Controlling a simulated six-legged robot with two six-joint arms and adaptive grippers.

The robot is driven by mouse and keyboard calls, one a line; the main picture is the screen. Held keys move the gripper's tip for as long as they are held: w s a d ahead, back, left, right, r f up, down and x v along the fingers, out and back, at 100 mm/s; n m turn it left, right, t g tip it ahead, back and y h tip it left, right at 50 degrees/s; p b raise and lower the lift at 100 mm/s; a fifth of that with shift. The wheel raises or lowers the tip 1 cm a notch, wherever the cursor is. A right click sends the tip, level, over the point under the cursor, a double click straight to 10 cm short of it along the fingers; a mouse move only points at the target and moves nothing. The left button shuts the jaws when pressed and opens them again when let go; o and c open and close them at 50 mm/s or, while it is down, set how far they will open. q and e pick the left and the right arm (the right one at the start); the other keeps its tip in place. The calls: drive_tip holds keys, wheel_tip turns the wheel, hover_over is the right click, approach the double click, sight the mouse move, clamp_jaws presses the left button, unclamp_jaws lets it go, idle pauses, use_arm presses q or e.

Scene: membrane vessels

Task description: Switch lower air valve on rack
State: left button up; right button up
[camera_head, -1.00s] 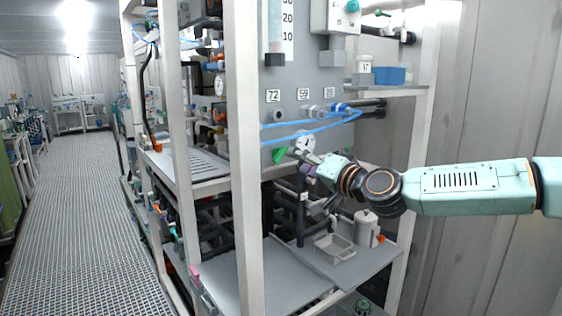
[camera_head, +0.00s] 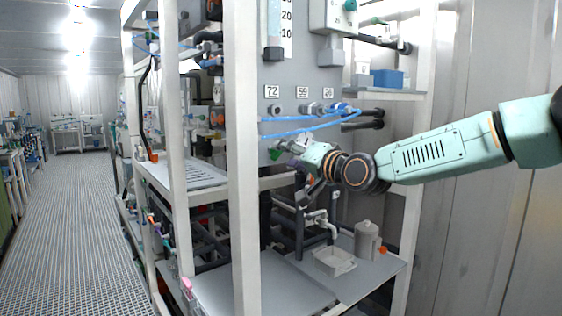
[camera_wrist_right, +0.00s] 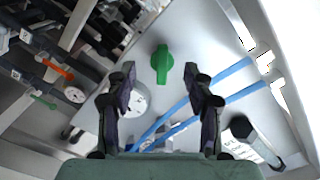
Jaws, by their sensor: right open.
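A green valve handle (camera_wrist_right: 161,64) sits on the grey rack panel (camera_wrist_right: 190,45) in the right wrist view, beyond and between my open fingertips. In the head view the green handle (camera_head: 275,153) shows small at the left of my right gripper (camera_head: 290,147). My right gripper (camera_wrist_right: 163,82) is open with nothing between its fingers, and its fingers point at the panel. A round white gauge (camera_wrist_right: 136,101) lies partly behind the left finger. I cannot tell whether the fingers touch the handle, but it appears apart from them. My left gripper is not in view.
Blue tubes (camera_head: 310,127) run across the panel close to my gripper. A white rack post (camera_head: 243,180) stands left of it. Below are a shelf with a white tray (camera_head: 334,262) and a lidded jug (camera_head: 367,240). A corrugated wall (camera_head: 480,230) is at the right.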

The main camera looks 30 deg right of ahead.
sight(281, 153)
drive_tip(key=shift+w+a, duration=0.2)
drive_tip(key=shift+w, duration=0.2)
drive_tip(key=shift+w+d+p, duration=0.1)
drive_tip(key=shift+w+p, duration=0.2)
drive_tip(key=shift+w, duration=0.8)
drive_tip(key=shift+s+r, duration=0.1)
drive_tip(key=shift+c, duration=0.4)
drive_tip(key=shift+s, duration=0.15)
drive_tip(key=c, duration=0.3)
clamp_jaws()
